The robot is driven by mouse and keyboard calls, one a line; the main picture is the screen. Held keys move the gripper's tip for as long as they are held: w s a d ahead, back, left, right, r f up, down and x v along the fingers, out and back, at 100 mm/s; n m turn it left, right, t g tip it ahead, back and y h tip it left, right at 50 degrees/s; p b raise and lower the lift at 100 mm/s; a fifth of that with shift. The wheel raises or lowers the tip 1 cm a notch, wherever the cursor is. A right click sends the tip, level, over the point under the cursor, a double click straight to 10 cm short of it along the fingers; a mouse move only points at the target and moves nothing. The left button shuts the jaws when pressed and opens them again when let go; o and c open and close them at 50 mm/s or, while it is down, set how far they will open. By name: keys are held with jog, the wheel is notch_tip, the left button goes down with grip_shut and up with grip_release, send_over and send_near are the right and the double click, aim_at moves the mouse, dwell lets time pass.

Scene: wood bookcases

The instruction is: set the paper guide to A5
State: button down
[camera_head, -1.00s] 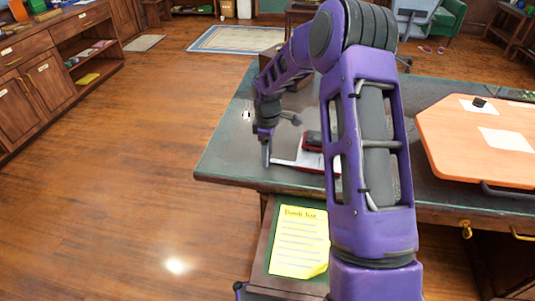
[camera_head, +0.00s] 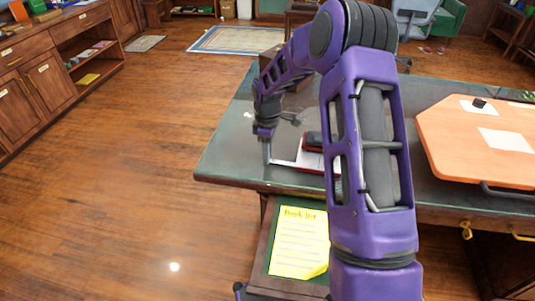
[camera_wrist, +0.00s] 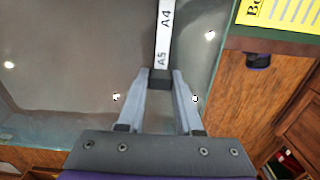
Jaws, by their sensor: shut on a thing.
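The paper guide (camera_wrist: 165,32) is a pale, narrow bar marked A4 and A5 in the wrist view. A dark block (camera_wrist: 160,80) sits at its end beside the A5 mark. My gripper (camera_wrist: 161,76) has its two grey fingers closed on this dark block. In the head view the guide (camera_head: 283,163) sticks out left from a red and dark device (camera_head: 312,150), probably a hole punch, on the desk. My gripper (camera_head: 267,158) points down at the guide's outer end. My arm hides the device's right part.
The dark green desk top (camera_head: 232,150) is clear left of the guide. An orange board (camera_head: 460,150) with papers lies at the right. A yellow note (camera_head: 300,242) lies on a lower surface in front.

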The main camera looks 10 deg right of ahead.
aim_at(283, 165)
dwell(0.8)
jog(key=d, duration=0.1)
jog(key=s+d, duration=0.1)
jog(key=d, duration=0.1)
jog(key=s+d, duration=0.1)
jog(key=shift+d+p, duration=0.2)
jog(key=shift+p, duration=0.2)
jog(key=c, duration=0.6)
grip_release()
jog(key=shift+o, duration=0.2)
notch_tip(283, 165, up, 17)
jog(key=p, duration=0.2)
jog(key=shift+r, duration=0.2)
